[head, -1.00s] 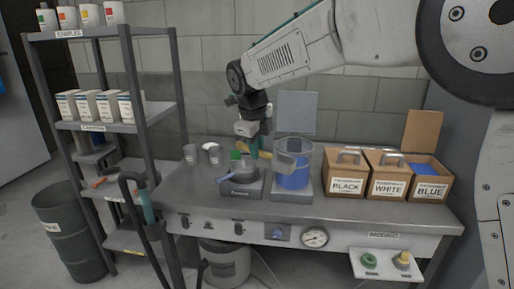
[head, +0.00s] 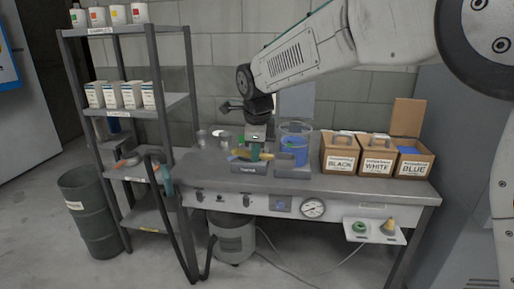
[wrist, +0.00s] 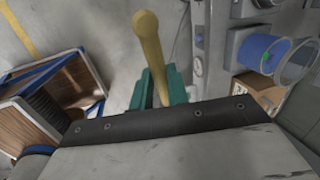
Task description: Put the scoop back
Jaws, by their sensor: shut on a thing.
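My gripper (head: 255,151) hangs over the bench, left of the clear beaker. Its teal fingers are shut on a yellow rod-like handle, taken as the scoop (head: 239,155). In the wrist view the rounded handle end (wrist: 146,22) stands up between the fingers (wrist: 158,88); the scoop's bowl is not visible. The blue box (head: 410,166) is the rightmost of three labelled boxes; its lid stands up and blue shows inside. The black box (head: 340,166) and white box (head: 375,168) stand to its left.
A scale (head: 248,169) is below my gripper. Small cups stand behind left. Shelves (head: 125,104) stand at left, a drum (head: 92,215) on the floor.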

